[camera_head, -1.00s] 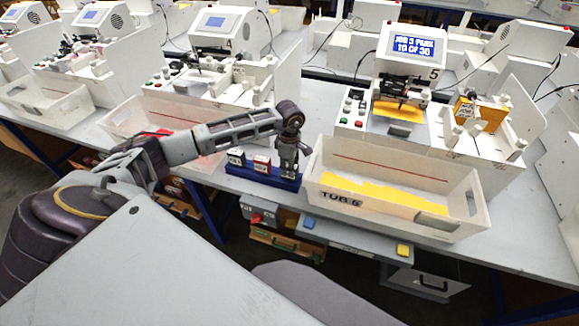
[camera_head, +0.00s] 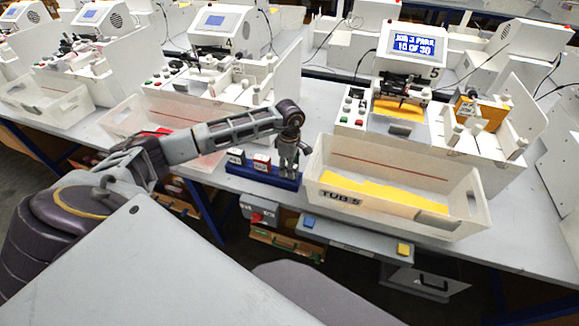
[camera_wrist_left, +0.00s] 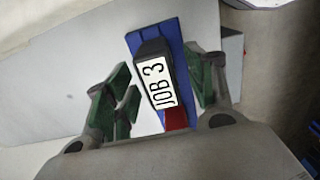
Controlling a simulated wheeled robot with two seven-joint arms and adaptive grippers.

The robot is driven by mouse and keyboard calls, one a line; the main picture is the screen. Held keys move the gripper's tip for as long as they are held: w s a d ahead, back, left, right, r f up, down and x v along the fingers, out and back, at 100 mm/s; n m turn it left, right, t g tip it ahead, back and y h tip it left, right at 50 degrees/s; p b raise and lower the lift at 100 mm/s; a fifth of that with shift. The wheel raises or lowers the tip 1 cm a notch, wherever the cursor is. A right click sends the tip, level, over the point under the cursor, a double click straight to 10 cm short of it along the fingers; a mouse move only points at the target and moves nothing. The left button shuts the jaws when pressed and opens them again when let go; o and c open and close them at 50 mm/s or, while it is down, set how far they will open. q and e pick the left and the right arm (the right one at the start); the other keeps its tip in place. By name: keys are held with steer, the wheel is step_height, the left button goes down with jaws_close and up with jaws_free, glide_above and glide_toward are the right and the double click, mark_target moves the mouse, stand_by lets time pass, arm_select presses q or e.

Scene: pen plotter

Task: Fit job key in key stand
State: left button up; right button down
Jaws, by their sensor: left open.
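The blue key stand (camera_head: 240,171) lies on the bench left of the tub and also shows in the left wrist view (camera_wrist_left: 170,35). In that view the job key (camera_wrist_left: 155,75), dark with a white "JOB 3" label, is at the stand, between the green finger pads of my left gripper (camera_wrist_left: 162,88). The pads stand apart on either side of it. I cannot tell how deep the key is seated. In the head view my left gripper (camera_head: 289,165) points down at the stand's right end and hides that key. My right gripper is not in view.
A dark key (camera_head: 236,157) and a red key (camera_head: 262,163) stand in the stand's left part. Tub 5 (camera_head: 400,208), with yellow sheets, stands close to the right of my gripper. Plotter 5 (camera_head: 408,60) is behind it.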

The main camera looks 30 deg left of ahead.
arm_select(q)
step_height(320, 180, up, 12)
steer(key=shift+f, duration=0.15)
stand_by(0.5)
steer(key=shift+f, duration=0.1)
stand_by(1.0)
